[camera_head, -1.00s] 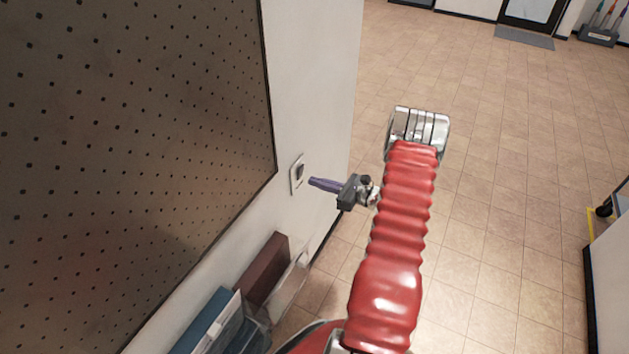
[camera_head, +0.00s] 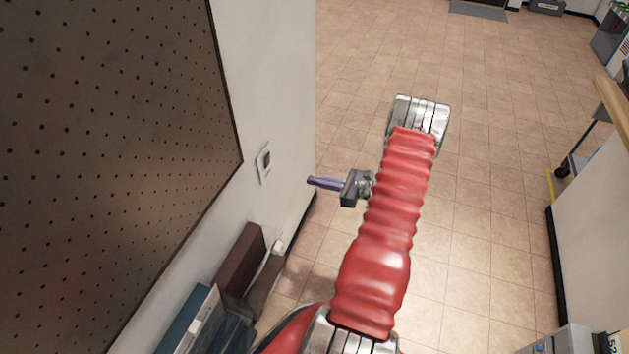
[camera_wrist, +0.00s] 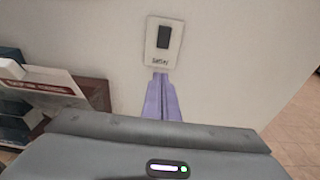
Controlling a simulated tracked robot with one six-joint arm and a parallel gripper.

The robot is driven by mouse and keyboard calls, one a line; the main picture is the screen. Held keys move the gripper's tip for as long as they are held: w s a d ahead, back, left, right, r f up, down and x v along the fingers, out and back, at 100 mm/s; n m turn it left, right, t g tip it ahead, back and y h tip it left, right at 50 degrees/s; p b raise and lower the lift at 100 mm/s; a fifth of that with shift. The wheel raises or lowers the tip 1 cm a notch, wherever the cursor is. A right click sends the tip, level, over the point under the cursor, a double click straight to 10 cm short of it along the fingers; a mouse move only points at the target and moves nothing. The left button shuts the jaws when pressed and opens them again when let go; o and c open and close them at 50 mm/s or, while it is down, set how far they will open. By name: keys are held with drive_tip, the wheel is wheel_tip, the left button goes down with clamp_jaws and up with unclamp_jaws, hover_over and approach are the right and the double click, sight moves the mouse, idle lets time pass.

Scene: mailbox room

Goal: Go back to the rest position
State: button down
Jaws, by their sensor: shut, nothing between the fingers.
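My gripper (camera_head: 324,182) has purple fingers that are closed together with nothing between them. It points left toward the white wall, near a wall switch (camera_head: 264,163), with a gap between the fingertips and the wall in the head view. In the wrist view the closed fingers (camera_wrist: 161,98) point up at the switch (camera_wrist: 164,42), which has a dark rocker on a white plate with small lettering below it. My red arm reaches out over the tiled floor in the head view.
A pegboard (camera_head: 100,150) covers the wall at left. Below are a brown box (camera_head: 239,259) and a blue box (camera_head: 186,320), with papers beside them. A white counter (camera_head: 600,235) and a wheeled cart stand at right. The tiled floor (camera_head: 490,150) between is open.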

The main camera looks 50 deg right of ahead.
idle(0.4)
drive_tip(key=s+a+f+n+g+y, duration=0.2)
drive_tip(key=s+a+f+n+g, duration=0.15)
drive_tip(key=a, duration=0.25)
drive_tip(key=s+a+r+n+g+y, duration=0.1)
drive_tip(key=s+a+r+n+g, duration=0.2)
drive_tip(key=a+r+n+g, duration=0.45)
drive_tip(key=s+a+r+n+h, duration=0.2)
drive_tip(key=a+r+n+h, duration=0.1)
drive_tip(key=a+r+n, duration=0.4)
drive_tip(key=s+a+r+n+h, duration=0.2)
drive_tip(key=a+r+n, duration=0.5)
drive_tip(key=a+r, duration=0.4)
drive_tip(key=s+a+r+n+t+h, duration=0.1)
drive_tip(key=s+a+r+n+h, duration=0.2)
drive_tip(key=a+r+n, duration=0.3)
drive_tip(key=a+r+h, duration=0.1)
drive_tip(key=a+r, duration=0.2)
drive_tip(key=r, duration=0.2)
drive_tip(key=shift+a+r+n, duration=0.2)
drive_tip(key=shift+a+n, duration=0.05)
drive_tip(key=shift+n, duration=0.15)
idle(0.4)
